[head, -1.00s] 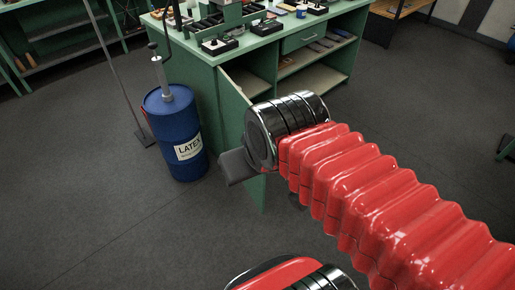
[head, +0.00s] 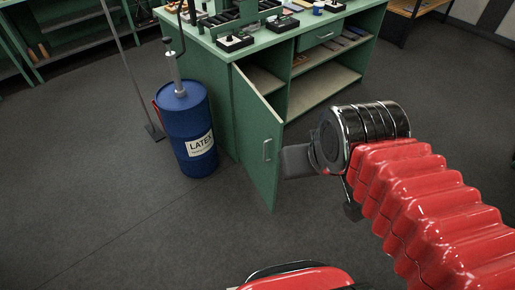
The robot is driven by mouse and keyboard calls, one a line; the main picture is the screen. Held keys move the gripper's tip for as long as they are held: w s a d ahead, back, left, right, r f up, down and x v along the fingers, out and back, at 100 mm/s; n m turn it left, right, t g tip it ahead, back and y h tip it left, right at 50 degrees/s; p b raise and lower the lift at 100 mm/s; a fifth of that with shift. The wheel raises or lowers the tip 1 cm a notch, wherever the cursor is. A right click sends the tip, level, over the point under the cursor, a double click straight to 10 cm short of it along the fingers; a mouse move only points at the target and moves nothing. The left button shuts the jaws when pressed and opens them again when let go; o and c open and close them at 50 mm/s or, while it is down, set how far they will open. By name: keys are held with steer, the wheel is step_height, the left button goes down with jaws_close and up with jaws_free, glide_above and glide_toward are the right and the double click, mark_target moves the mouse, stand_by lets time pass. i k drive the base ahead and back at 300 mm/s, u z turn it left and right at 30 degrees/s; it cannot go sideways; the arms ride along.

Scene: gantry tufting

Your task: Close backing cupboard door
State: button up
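The green backing cupboard door (head: 257,137) stands open at the front left of the green workbench cabinet (head: 229,108), swung out toward me. My gripper (head: 296,161) is at the end of my red-sleeved arm, just right of the door's free edge. Only a dark grey block of it shows; its fingers cannot be told apart. Whether it touches the door is unclear. The cupboard space behind the door (head: 266,84) shows partly.
A blue latex drum (head: 188,130) with a pump stands close left of the door. A thin pole on a foot (head: 154,131) stands farther left. The bench top (head: 262,36) holds small devices. Open shelves (head: 322,88) lie right of the cupboard. The floor in front is clear.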

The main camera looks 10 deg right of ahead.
mark_target(260, 129)
steer(key=u, duration=0.1)
steer(key=i, duration=1)
steer(key=z, duration=0.1)
steer(key=k, duration=0.5)
steer(key=u, duration=1.9)
